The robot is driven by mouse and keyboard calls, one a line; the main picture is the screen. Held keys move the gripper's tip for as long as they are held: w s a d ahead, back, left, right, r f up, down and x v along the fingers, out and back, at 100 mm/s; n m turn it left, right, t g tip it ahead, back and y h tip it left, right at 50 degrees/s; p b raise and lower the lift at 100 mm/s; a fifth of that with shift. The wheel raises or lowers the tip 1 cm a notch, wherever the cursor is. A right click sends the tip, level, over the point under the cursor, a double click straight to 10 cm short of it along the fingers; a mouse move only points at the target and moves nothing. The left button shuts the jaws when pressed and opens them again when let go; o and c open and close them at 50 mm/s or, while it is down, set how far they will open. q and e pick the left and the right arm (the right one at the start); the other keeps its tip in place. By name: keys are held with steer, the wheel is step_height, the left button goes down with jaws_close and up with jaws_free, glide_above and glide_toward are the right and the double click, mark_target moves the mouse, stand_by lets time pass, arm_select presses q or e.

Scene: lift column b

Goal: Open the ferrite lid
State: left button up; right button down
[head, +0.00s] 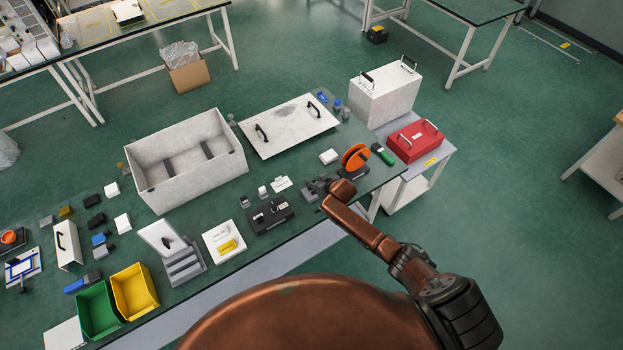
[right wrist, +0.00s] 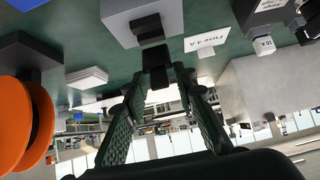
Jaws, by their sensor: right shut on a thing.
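My right gripper (head: 322,188) reaches the near right part of the green table, just left of an orange reel. In the right wrist view its fingers (right wrist: 157,82) close on a small dark block, which I take for the ferrite lid (right wrist: 154,58). Just beyond it, a dark piece (right wrist: 147,27) sits against a light grey block (right wrist: 135,12). The arm and gripper partly hide this spot in the head view, so I cannot tell how far the lid is raised. My left gripper is not in view.
The orange reel (head: 355,157) stands close by; it also shows in the right wrist view (right wrist: 15,125). A black device (head: 267,215) and a white card (head: 281,183) lie to the left. A large open grey box (head: 190,185) stands further left. A red case (head: 414,141) is to the right.

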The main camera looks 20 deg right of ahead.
steer(key=shift+w+a+r+g+p, duration=0.1)
steer(key=shift+w+r+g+p, duration=0.15)
steer(key=shift+w+g+p, duration=0.35)
steer(key=shift+w+a+f+g+h, duration=0.1)
steer(key=shift+w+g+h, duration=0.2)
steer(key=shift+g, duration=0.7)
steer(key=c, duration=1.9)
jaws_free()
steer(key=v, duration=1.2)
